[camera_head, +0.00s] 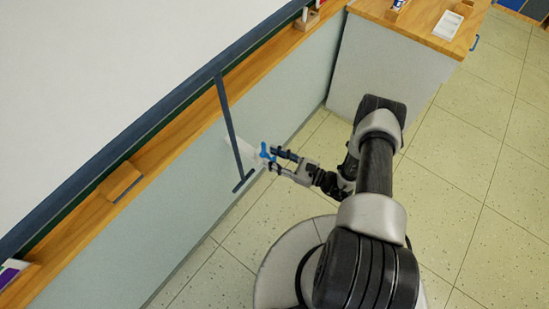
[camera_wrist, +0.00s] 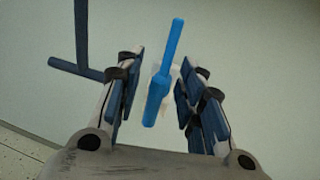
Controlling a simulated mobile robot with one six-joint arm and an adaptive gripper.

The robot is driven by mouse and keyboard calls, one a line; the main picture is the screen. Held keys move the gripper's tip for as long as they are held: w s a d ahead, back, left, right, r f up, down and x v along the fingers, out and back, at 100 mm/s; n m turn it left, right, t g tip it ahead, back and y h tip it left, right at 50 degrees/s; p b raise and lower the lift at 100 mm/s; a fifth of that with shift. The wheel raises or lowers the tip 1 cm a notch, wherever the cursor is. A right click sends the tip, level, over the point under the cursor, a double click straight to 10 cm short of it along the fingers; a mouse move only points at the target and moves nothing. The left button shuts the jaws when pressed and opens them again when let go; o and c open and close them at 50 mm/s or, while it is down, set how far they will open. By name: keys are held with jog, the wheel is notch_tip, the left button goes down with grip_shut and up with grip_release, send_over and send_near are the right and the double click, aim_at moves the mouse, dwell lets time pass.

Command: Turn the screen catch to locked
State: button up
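The screen catch is a small bright blue lever (camera_wrist: 165,72) on a pale mount on the wall below the screen. In the wrist view it stands nearly upright, its top leaning slightly right. In the head view the blue catch (camera_head: 265,151) shows at the tips of my gripper (camera_head: 275,160). In the wrist view my gripper (camera_wrist: 158,90) is open, with one finger on each side of the lever and visible gaps to both. The mount is partly hidden behind the lever. I see no lock markings.
A dark blue pull bar (camera_head: 231,130) hangs from the white screen (camera_head: 110,70), just left of the catch. A wooden ledge (camera_head: 160,150) with an eraser (camera_head: 120,182) runs along the wall. A wooden-topped cabinet (camera_head: 430,25) stands beyond my arm. Tiled floor at right is clear.

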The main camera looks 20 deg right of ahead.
jog(key=c, duration=0.7)
jog(key=shift+a, duration=0.1)
grip_shut()
jog(key=shift+s, duration=0.1)
